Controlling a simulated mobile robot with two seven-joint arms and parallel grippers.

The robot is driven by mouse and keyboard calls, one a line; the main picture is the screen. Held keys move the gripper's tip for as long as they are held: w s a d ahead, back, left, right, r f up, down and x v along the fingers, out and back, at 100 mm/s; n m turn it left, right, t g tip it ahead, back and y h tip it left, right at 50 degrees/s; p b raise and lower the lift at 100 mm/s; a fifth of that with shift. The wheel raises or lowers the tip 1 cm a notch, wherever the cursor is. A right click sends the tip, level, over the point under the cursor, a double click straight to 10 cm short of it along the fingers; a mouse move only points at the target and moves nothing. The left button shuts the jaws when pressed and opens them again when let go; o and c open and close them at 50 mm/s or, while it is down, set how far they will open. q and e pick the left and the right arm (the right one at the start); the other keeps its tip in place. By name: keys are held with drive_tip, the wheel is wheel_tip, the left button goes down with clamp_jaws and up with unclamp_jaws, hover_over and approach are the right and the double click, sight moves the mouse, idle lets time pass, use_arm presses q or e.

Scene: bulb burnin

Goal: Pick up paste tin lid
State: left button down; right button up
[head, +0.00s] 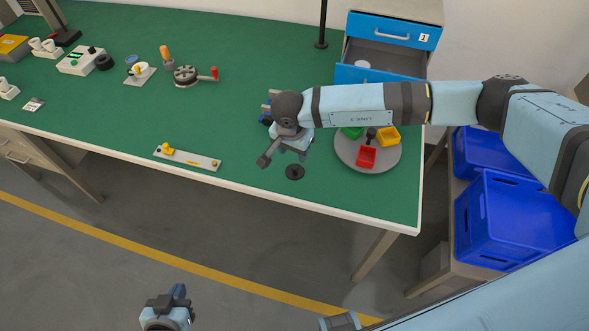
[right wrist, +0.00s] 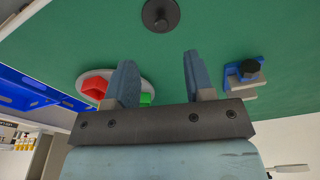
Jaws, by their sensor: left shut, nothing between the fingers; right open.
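A small dark round disc with a knob on top, which looks like the paste tin lid (head: 294,172), lies flat on the green table near its front edge. It also shows in the right wrist view (right wrist: 160,14) at the top edge, beyond my fingertips. My right gripper (head: 284,153) hangs over the table just behind the disc in the head view. In the right wrist view its two fingers (right wrist: 158,62) are apart with nothing between them, and the disc is apart from them. My left gripper (head: 172,302) is shut and empty, low in front of the table over the floor.
A grey round tray (head: 394,158) with red, green and yellow bins stands right of the disc. A blue clamp-like fixture (right wrist: 240,76) is close by. A bar with yellow parts (head: 195,159) lies left. An open drawer (head: 385,55) stands behind; blue crates (head: 507,222) are at right.

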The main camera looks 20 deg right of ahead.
sight(295, 167)
drive_tip(key=f, duration=0.3)
drive_tip(key=f+p, duration=0.1)
drive_tip(key=f, duration=0.4)
drive_tip(key=shift+w+d+f, duration=0.3)
drive_tip(key=shift+w, duration=0.1)
clamp_jaws()
